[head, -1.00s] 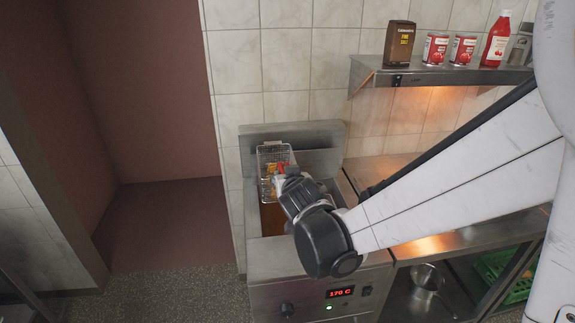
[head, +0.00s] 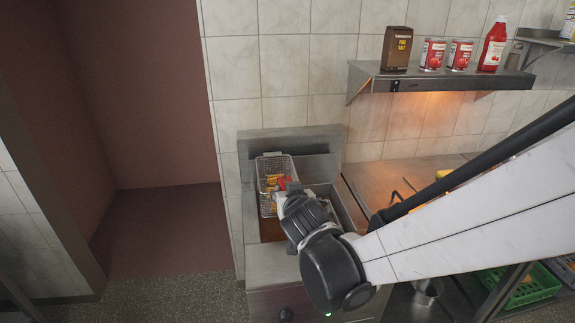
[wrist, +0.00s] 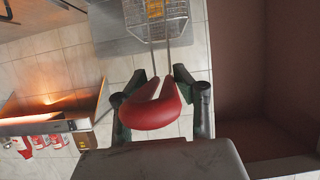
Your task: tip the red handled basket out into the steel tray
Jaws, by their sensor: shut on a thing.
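The wire basket (head: 264,164) is over the fryer (head: 262,258), with yellow food inside. Its red handle (head: 285,182) points toward me. In the wrist view the red handle (wrist: 150,114) lies between the fingers of my gripper (wrist: 158,78), which is shut on it. The basket's wire mesh (wrist: 172,12) shows at the top of that view with yellow food in it. My gripper (head: 284,192) is mostly hidden by my wrist in the head view. I cannot make out the steel tray; my arm covers part of the counter.
A steel counter (head: 375,176) stands right of the fryer. A wall shelf (head: 440,80) above it carries a brown box (head: 396,48), two red cans and a red bottle (head: 493,44). A green crate (head: 530,288) and a metal pot (head: 426,292) are below. Floor to the left is clear.

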